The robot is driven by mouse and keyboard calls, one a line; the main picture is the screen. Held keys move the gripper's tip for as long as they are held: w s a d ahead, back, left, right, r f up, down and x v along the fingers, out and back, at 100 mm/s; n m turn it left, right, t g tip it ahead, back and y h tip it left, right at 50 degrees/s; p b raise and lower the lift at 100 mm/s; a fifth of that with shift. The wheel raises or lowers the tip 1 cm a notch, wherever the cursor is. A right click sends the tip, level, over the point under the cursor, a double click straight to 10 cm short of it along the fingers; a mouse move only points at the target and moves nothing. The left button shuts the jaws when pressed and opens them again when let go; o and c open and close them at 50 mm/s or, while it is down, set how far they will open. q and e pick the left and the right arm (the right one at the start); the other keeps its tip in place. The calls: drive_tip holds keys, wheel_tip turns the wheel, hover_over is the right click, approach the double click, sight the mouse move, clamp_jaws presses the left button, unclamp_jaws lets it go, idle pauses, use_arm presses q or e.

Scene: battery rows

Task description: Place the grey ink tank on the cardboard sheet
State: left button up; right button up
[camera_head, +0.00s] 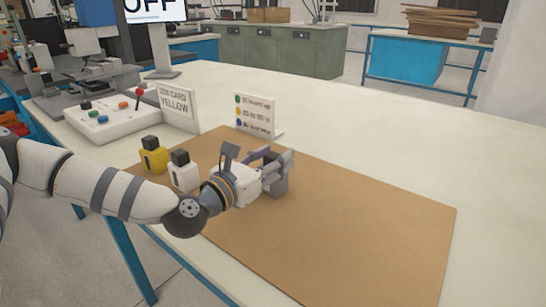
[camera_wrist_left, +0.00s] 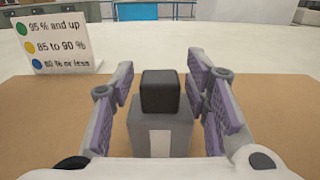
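The grey ink tank (camera_wrist_left: 160,132), with a black cap and a pale label, stands upright between the fingers of my left gripper (camera_wrist_left: 160,105) in the wrist view. Gaps show between the tank and both finger pads, so the gripper looks open around it. Its base is hidden. In the head view my left gripper (camera_head: 279,170) is over the left part of the brown cardboard sheet (camera_head: 350,220); the tank is not clear there. The sheet also shows in the wrist view (camera_wrist_left: 275,105). My right gripper is not in view.
A yellow ink tank (camera_head: 153,158) and a white one (camera_head: 184,175), both black-capped, stand left of my gripper. Behind are a colour-key sign (camera_head: 255,116), a job card reading yellow (camera_head: 178,107) and a button box (camera_head: 112,119). The sheet's right side is clear.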

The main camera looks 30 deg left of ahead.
use_arm(q)
drive_tip(key=shift+r, duration=0.15)
drive_tip(key=shift+r, duration=0.3)
drive_tip(key=s, duration=0.8)
drive_tip(key=s+a+p, duration=0.1)
drive_tip(key=s, duration=0.3)
drive_tip(key=shift+f, duration=0.15)
drive_tip(key=shift+f, duration=0.1)
